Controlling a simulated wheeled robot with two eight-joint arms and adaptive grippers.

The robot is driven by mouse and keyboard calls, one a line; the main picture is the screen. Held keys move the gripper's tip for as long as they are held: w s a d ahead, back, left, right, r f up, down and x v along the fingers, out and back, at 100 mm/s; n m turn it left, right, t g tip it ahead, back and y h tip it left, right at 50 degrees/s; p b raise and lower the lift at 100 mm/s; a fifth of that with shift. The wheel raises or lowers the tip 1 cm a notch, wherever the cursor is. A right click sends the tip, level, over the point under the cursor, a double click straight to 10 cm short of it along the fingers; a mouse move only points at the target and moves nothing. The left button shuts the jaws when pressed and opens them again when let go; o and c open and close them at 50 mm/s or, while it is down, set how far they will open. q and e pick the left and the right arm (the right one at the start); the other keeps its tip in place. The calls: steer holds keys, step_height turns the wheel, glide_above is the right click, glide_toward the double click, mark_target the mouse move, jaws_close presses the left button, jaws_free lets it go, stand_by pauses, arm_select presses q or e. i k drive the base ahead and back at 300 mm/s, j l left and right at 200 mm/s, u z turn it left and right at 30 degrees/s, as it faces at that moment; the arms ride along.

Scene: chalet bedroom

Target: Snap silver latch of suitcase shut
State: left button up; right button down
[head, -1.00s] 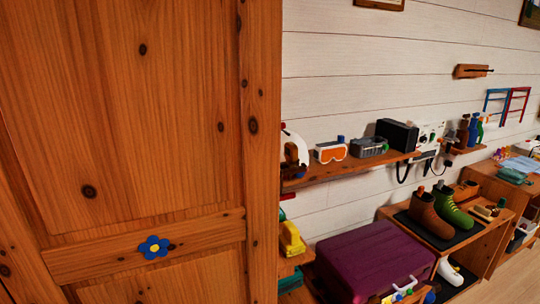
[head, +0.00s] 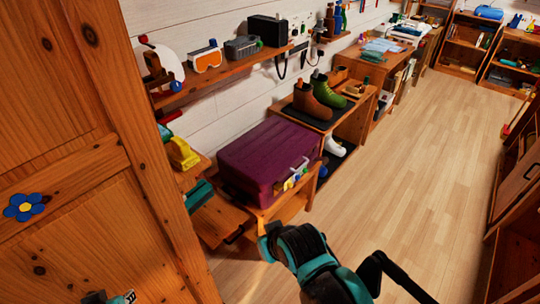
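The purple suitcase (head: 262,155) lies flat on a low wooden stand against the white wall, and its lid looks down. On its front side, facing right, is a pale silver fitting (head: 301,165) with small coloured parts beside it. They are too small to tell which is the silver latch or how it stands. My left gripper (head: 112,298) just shows at the bottom left edge, mostly cut off, well away from the suitcase. Its fingers cannot be made out. A teal and black arm part of mine is at the bottom centre, in front of the stand. My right gripper is not visible.
A wooden cabinet door with a blue flower (head: 24,207) fills the left. A shelf (head: 225,71) hangs above the suitcase. Boots (head: 312,102) stand on a black mat to its right. The wooden floor (head: 420,180) at right is clear.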

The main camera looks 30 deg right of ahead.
mark_target(325, 160)
steer(key=i+l+z, duration=0.35)
steer(key=l, duration=0.3)
steer(key=i+l+z, duration=0.35)
steer(key=l, duration=0.25)
steer(key=i+l+z, duration=0.35)
steer(key=l, duration=0.15)
steer(key=k+l, duration=0.05)
